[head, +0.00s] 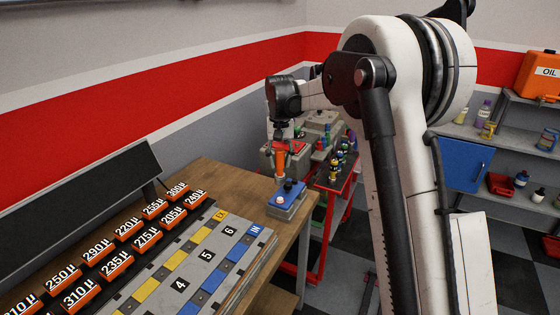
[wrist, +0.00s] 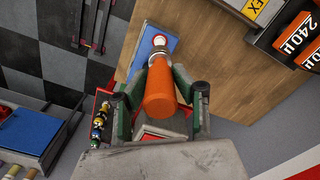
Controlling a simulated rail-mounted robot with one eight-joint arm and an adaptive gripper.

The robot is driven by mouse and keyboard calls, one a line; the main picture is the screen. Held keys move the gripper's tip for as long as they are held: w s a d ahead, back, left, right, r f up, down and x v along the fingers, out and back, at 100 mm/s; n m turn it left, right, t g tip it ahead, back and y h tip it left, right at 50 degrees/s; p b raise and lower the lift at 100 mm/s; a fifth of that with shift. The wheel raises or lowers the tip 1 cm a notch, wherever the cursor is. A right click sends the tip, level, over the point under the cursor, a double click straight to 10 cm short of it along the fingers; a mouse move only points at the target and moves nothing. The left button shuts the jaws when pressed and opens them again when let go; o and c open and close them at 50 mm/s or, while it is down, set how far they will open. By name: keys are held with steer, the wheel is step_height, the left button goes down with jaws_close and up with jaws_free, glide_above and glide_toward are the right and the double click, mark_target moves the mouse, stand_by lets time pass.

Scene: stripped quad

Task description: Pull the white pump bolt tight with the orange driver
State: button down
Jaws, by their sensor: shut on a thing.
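My gripper (head: 281,143) is shut on the orange driver (head: 281,162) and holds it upright, pointing down over a grey block with a blue top (head: 283,195). In the wrist view the gripper's two fingers (wrist: 160,95) are on either side of the driver's orange handle (wrist: 160,92). A dark knob also stands on the block.
The block stands near the right edge of the wooden bench (head: 225,180). A numbered grey board (head: 205,262) and rows of orange labelled boxes (head: 117,264) lie to the left. A red cart (head: 330,178) with bottles stands behind the bench.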

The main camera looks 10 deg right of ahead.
mark_target(280, 174)
steer(key=shift+f+b, duration=0.2)
steer(key=shift+b, duration=0.1)
steer(key=shift+f+b, duration=1.7)
steer(key=shift+f, duration=0.9)
steer(key=shift+n+b, duration=0.5)
steer(key=shift+n, duration=1.8)
steer(key=shift+f+b, duration=0.2)
steer(key=shift+b, duration=0.15)
steer(key=shift+f+b, duration=0.7)
steer(key=shift+f, duration=0.4)
